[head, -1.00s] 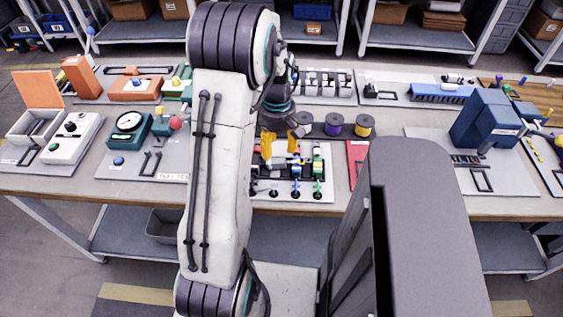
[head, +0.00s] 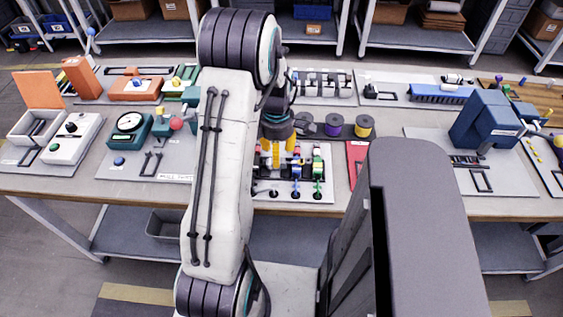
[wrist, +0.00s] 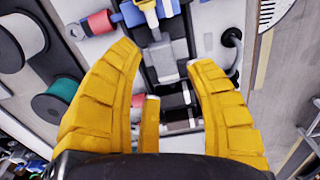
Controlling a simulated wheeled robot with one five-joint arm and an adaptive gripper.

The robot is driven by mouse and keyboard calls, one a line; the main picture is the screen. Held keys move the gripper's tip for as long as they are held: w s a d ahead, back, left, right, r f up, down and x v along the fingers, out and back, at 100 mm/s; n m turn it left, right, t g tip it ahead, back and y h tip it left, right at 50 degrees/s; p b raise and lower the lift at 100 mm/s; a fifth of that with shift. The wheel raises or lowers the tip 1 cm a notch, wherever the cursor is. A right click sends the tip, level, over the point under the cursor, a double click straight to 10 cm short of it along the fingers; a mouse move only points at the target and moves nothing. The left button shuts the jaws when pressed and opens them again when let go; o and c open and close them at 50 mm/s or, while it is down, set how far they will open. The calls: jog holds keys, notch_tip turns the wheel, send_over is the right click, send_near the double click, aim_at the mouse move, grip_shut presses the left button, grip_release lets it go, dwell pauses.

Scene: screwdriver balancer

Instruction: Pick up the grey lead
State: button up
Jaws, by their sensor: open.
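My gripper (head: 277,154) hangs over the dark rack of coloured leads, its yellow fingers pointing down. In the wrist view my gripper (wrist: 166,62) is open. A grey block-like piece (wrist: 163,62), which may be the grey lead, shows between its fingertips, with none of the fingers clearly touching it. More grey and dark parts continue below it between the fingers. In the head view my fingers and arm hide much of this spot. A blue lead (head: 296,172) and a green lead (head: 318,172) stand just right of my gripper.
A purple spool (head: 333,125) and a yellow spool (head: 364,126) stand behind the rack. A red plate (head: 356,157) lies to the right. Left are a dial gauge (head: 129,123) and a white box (head: 70,136). A blue machine (head: 487,119) stands at the right.

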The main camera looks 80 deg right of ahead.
jog(key=shift+w+d+f, duration=0.1)
jog(key=shift+f, duration=1.75)
grip_shut()
jog(key=shift+r, duration=0.15)
